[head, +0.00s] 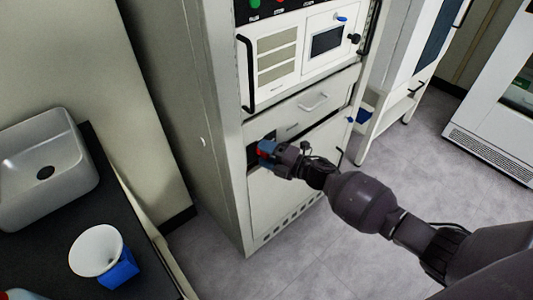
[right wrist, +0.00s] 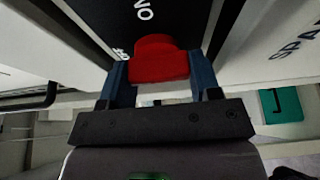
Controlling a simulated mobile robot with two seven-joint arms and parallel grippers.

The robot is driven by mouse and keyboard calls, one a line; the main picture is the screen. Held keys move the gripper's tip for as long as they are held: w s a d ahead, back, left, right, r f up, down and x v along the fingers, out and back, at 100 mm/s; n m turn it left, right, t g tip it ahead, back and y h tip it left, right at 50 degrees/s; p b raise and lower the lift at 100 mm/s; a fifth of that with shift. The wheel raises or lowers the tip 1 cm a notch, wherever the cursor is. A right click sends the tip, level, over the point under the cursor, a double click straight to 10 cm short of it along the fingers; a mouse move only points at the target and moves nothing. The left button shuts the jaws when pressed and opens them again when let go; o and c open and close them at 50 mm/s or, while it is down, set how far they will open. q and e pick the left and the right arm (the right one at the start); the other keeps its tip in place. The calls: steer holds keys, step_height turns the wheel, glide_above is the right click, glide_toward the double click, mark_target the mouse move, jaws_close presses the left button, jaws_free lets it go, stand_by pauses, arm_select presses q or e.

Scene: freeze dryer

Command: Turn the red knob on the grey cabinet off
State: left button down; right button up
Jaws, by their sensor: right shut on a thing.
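The grey cabinet (head: 216,150) stands upright in the middle of the head view. The red knob (head: 264,148) sits on a dark panel on its front, below a drawer, mostly hidden by my gripper. In the right wrist view the red knob (right wrist: 158,62) is between the two blue fingers of my right gripper (right wrist: 160,75), in front of a black panel with white lettering. My right gripper (head: 268,151) is shut on the knob, its arm coming in from the lower right. My left gripper is in neither view.
A dark counter (head: 55,222) with a grey sink (head: 42,150), a white funnel (head: 97,250) and a blue container (head: 120,270) is at the left. A white stand (head: 400,110) and a white cabinet (head: 495,140) are at the right. Grey floor (head: 410,190) is clear between.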

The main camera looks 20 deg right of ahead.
steer(key=o, duration=0.9)
steer(key=p+v, duration=0.1)
steer(key=v, duration=0.9)
steer(key=shift+s+d, duration=0.3)
